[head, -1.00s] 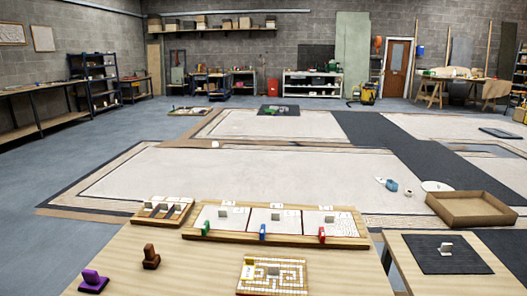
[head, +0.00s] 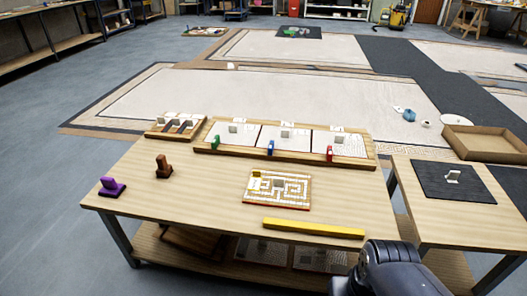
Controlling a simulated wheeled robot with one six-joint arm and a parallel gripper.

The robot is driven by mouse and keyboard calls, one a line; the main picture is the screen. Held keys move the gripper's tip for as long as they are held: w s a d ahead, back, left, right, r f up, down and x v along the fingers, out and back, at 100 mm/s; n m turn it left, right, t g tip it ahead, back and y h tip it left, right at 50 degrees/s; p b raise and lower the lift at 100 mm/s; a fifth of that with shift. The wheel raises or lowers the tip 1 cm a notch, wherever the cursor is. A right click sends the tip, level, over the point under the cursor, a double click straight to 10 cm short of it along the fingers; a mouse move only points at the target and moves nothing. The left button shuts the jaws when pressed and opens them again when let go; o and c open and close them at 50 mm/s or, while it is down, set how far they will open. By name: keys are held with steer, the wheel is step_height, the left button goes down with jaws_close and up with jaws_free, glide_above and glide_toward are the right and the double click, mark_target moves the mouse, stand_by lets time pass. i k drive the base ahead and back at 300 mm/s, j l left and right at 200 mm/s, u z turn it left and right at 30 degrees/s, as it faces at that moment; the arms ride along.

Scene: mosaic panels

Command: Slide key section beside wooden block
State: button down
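The key section (head: 293,192) is a small tile with a light key-pattern maze, a wood-coloured edge, a yellow piece at one corner and a grey block on top. It lies flat near the middle of the wooden table. The brown wooden block (head: 163,166) stands upright on the table's left part, well apart from the key section. A dark rounded link of my arm shows at the bottom right, in front of the table. My gripper's fingers are not in view, so its state does not show.
A purple block (head: 112,187) stands at the table's left edge. A yellow bar (head: 313,228) lies near the front edge. A wooden tray (head: 200,148) with three light panels and green, blue and red pieces lines the back. The tabletop between wooden block and key section is clear.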

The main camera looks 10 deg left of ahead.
mark_target(281, 189)
steer(key=i+j+z, duration=0.2)
steer(key=j, duration=0.25)
steer(key=i+j+z, duration=0.25)
steer(key=j, duration=0.25)
steer(key=j+z, duration=0.2)
steer(key=j, duration=0.3)
steer(key=i+j+z, duration=0.1)
steer(key=j+z, duration=0.15)
steer(key=j, duration=0.25)
